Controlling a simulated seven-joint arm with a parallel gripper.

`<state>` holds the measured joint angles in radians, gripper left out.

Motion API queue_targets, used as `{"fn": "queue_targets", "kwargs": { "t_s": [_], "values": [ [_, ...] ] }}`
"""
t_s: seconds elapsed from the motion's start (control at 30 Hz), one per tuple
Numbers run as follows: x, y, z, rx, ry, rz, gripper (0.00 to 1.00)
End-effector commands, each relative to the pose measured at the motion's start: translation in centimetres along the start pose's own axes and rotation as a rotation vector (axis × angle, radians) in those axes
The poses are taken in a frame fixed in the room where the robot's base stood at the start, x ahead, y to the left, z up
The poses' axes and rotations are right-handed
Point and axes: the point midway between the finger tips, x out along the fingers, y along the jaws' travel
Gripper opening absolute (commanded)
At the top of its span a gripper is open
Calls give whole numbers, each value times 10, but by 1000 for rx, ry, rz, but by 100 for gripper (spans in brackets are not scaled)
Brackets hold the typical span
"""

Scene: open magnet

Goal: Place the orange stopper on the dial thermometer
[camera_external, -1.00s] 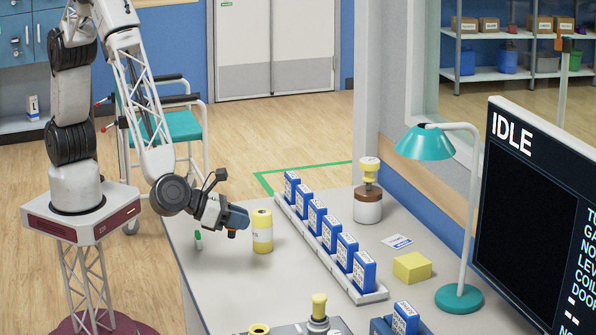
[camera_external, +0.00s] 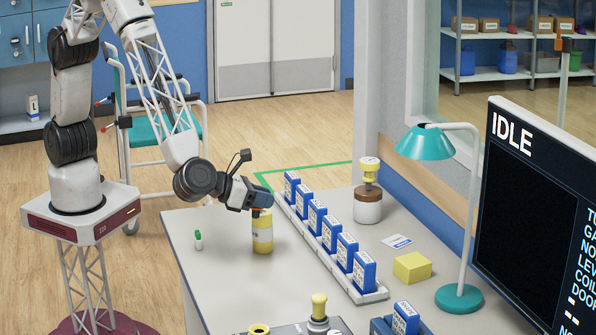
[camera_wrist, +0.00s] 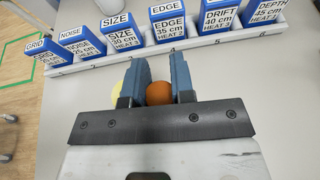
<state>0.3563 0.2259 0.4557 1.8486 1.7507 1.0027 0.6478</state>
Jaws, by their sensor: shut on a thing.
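My gripper (camera_external: 262,200) is over the table, at the top of a yellow canister with a pale band (camera_external: 263,236). In the wrist view the two blue fingers of my gripper (camera_wrist: 158,75) are shut on the round orange stopper (camera_wrist: 158,93). The stopper also shows as a small orange bit under the fingers in the external view (camera_external: 256,212). The canister's yellow edge (camera_wrist: 117,93) shows beside the left finger in the wrist view. Whether stopper and canister touch, I cannot tell. I cannot make out a dial thermometer for sure.
A white rack (camera_external: 372,296) with several blue boxes stands just right of the canister. A green-capped vial (camera_external: 198,241) stands to its left. A brown and white jar with a yellow top (camera_external: 368,190), a yellow block (camera_external: 412,267) and a teal lamp (camera_external: 427,142) are further right.

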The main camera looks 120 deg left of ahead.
Motion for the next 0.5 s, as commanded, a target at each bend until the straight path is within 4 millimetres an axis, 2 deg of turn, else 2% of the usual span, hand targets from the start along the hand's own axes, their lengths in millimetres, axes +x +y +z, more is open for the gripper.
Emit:
{"fn": "queue_targets", "kwargs": {
  "t_s": [0.1, 0.5],
  "values": [
    [22, 22, 21, -19, -13, 51, 1],
    [86, 101, 86, -80, -49, 221, 1]
  ]
}}
